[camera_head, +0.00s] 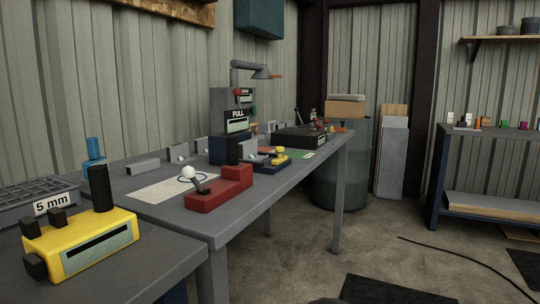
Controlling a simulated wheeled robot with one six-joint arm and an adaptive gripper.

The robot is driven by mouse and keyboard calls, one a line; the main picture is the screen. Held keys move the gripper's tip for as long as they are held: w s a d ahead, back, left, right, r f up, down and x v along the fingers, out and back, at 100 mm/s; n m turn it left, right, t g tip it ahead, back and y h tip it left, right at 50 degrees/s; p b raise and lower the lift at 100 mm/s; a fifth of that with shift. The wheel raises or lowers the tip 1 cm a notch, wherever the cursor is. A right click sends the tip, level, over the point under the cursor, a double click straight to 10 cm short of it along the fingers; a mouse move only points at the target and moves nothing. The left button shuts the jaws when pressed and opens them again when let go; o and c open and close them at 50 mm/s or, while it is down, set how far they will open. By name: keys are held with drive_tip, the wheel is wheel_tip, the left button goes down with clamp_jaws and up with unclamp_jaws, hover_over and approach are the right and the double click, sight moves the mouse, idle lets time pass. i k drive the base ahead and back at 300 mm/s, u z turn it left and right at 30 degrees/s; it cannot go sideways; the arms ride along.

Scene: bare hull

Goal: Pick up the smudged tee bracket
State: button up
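Several small grey metal pieces stand along the wall side of the long grey workbench (260,196). One is a long grey bar (142,168); beside it are a small grey bracket-like piece (179,152) and another grey piece (202,145). They are too small to tell which, if any, is the smudged tee bracket, and no smudge can be made out. My gripper is not in view.
A yellow block device (80,243) and a grey tray labelled 5 mm (30,203) are at front left. A red fixture (219,188), a PULL machine (236,124) and a black box (299,138) stand on the bench. A drum (342,165) and shelf unit (488,170) stand beyond. A cable crosses open floor.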

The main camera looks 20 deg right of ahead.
sight(248, 150)
drive_tip(key=u, duration=1.75)
drive_tip(key=k, duration=0.65)
drive_tip(key=z, duration=0.85)
